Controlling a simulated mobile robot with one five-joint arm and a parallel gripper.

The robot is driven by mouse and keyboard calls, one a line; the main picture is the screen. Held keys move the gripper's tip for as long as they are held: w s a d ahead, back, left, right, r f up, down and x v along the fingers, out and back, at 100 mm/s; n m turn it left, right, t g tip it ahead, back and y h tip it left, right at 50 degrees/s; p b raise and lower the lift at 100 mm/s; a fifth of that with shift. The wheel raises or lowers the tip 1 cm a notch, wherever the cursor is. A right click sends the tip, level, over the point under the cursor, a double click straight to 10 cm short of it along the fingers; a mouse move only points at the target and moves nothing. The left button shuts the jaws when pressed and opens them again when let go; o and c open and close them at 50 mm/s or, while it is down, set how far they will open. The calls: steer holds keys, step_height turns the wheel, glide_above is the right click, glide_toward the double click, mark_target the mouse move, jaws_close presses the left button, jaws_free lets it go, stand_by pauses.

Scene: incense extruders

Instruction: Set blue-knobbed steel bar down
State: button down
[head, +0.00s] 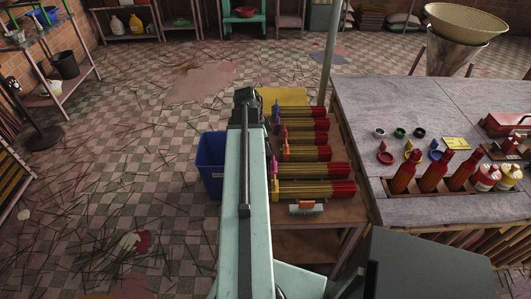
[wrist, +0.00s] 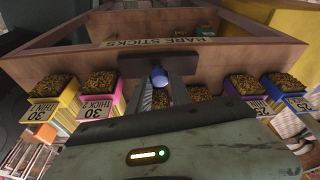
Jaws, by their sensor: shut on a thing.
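In the wrist view my gripper (wrist: 160,88) is shut with a round blue knob (wrist: 158,76) between its fingertips. A dark grey bar (wrist: 130,66) runs crosswise just behind the knob; it appears to be the steel bar. The bar shows in front of the wall of a wooden box labelled "BARE STICKS" (wrist: 85,45); whether it touches the box I cannot tell. In the head view my arm reaches over the left edge of a low wooden side table (head: 340,211), and the bar and fingertips are hidden behind the dark wrist.
Bundles of sticks in coloured holders (head: 305,188) lie in a row on the side table. A blue bin (head: 211,165) stands left of my arm. A larger grey-topped table (head: 365,110) adjoins on the right.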

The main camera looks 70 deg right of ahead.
steer(key=shift+f, duration=0.2)
steer(key=c, duration=1.2)
jaws_free()
steer(key=shift+r, duration=0.1)
steer(key=p+v, duration=0.7)
steer(key=shift+w+a+r, duration=0.2)
steer(key=shift+w+r, duration=0.05)
steer(key=shift+r, duration=0.1)
